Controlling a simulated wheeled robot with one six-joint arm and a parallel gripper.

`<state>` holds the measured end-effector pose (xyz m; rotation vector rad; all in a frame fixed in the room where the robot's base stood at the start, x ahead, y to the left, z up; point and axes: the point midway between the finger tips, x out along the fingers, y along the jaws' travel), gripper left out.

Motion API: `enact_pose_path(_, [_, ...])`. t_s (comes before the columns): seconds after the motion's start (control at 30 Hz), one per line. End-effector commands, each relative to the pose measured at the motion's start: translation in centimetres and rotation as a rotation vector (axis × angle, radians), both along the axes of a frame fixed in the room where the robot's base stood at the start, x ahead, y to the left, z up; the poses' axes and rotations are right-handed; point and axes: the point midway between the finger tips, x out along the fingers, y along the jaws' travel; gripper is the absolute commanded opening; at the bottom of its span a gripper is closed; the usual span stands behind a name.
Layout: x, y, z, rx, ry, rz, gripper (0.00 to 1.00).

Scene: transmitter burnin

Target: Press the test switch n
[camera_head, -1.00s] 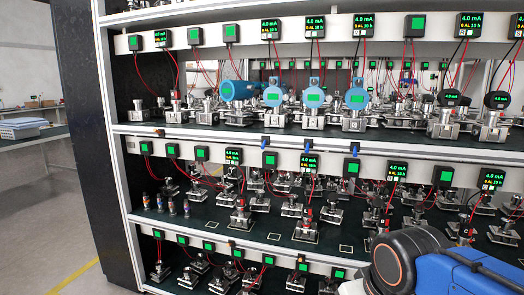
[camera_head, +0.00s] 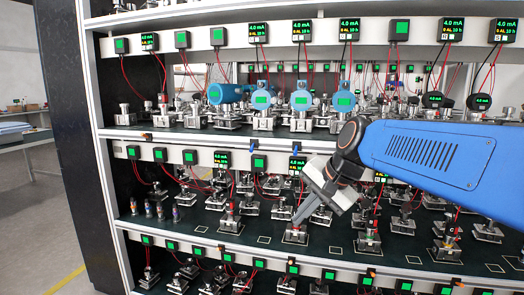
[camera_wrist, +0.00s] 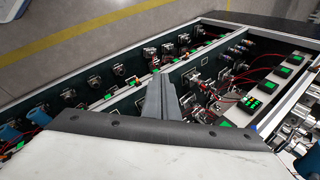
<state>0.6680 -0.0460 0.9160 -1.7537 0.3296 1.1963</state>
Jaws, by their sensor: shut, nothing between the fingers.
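My gripper (camera_head: 302,216) is shut and empty. It points down and left in front of the middle shelf of the rack, close to a metal fixture with a red part (camera_head: 296,234); I cannot tell whether it touches it. In the wrist view its closed fingers (camera_wrist: 160,98) stick out over the shelf fixtures. Small pale squares, possibly labelled switches, sit under the black 4.0 mA displays, such as the one at the upper middle (camera_head: 258,31). No letter n is readable, so I cannot tell which is test switch n. My arm hides part of the middle shelf.
The rack's shelves hold many fixtures, red wires and green-screen modules (camera_head: 259,162). Blue round transmitters (camera_head: 301,100) stand on the upper shelf. Small coloured cylinders (camera_head: 155,211) stand at left on the middle shelf. The floor (camera_head: 45,245) at left is clear.

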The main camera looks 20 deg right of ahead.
Motion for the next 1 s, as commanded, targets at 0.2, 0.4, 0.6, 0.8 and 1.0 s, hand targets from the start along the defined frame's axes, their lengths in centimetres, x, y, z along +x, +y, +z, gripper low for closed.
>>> enact_pose_path(0.2, [7.0,-0.9,4.8,0.245,0.029,-0.233,0.00])
enact_pose_path(0.4, [13.2,-2.5,9.0,0.477,0.068,-0.428,0.00])
enact_pose_path(0.6, [18.1,-4.2,12.2,0.667,0.106,-0.571,0.00])
enact_pose_path(0.8, [20.4,-5.2,13.8,0.767,0.128,-0.639,0.00])
enact_pose_path(1.0, [20.8,-5.3,14.1,0.786,0.133,-0.650,0.00])
